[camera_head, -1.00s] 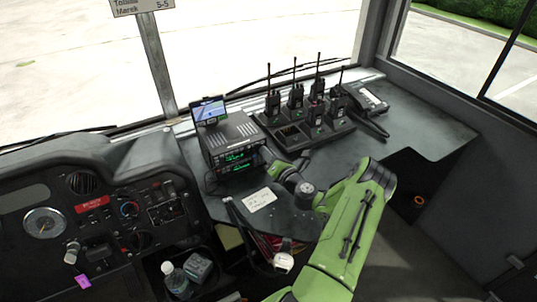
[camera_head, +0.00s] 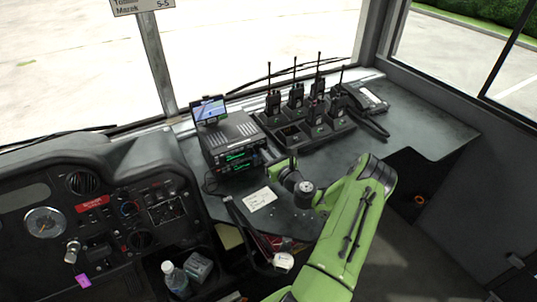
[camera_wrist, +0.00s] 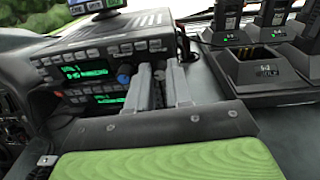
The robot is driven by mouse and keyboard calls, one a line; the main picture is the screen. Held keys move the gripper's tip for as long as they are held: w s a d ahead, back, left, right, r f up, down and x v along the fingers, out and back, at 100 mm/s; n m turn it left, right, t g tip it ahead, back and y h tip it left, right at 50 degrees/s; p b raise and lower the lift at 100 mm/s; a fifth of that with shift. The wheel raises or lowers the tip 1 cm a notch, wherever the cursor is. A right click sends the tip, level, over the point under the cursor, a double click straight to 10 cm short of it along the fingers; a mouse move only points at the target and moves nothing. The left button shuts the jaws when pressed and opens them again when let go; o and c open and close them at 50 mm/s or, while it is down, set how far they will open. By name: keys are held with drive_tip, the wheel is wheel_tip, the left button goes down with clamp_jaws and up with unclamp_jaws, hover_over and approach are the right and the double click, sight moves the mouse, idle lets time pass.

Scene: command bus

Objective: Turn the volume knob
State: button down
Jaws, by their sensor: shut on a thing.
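The radio set (camera_head: 230,142) stands on the dash console, two stacked units with green displays. In the wrist view its front (camera_wrist: 85,80) faces me at the left, with rows of buttons. My gripper (camera_wrist: 160,86) is at the right end of that front, its two grey fingers pointing at the panel. It is shut on a small dark knob, the volume knob (camera_wrist: 158,76), which is mostly hidden between the fingers. A blue knob (camera_wrist: 124,74) sits just left of the fingers, outside them. In the head view my gripper (camera_head: 268,160) reaches the radio's right front corner.
A charger tray (camera_head: 300,135) with several handheld radios stands right of the radio set; it is close on the right in the wrist view (camera_wrist: 265,80).

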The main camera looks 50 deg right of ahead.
drive_tip(key=n+b, duration=0.2)
drive_tip(key=n, duration=0.3)
drive_tip(key=shift+f, duration=0.2)
drive_tip(key=n+b, duration=0.3)
drive_tip(key=n, duration=0.2)
drive_tip(key=shift+a, duration=0.1)
drive_tip(key=shift+n, duration=0.3)
drive_tip(key=c, duration=1)
unclamp_jaws()
drive_tip(key=shift+r, duration=0.15)
drive_tip(key=shift+c, duration=0.2)
drive_tip(key=v, duration=0.8)
drive_tip(key=b+v, duration=0.1)
drive_tip(key=v, duration=0.6)
drive_tip(key=shift+s+a+r, duration=0.2)
drive_tip(key=shift+s+a, duration=0.1)
drive_tip(key=shift+a, duration=0.05)
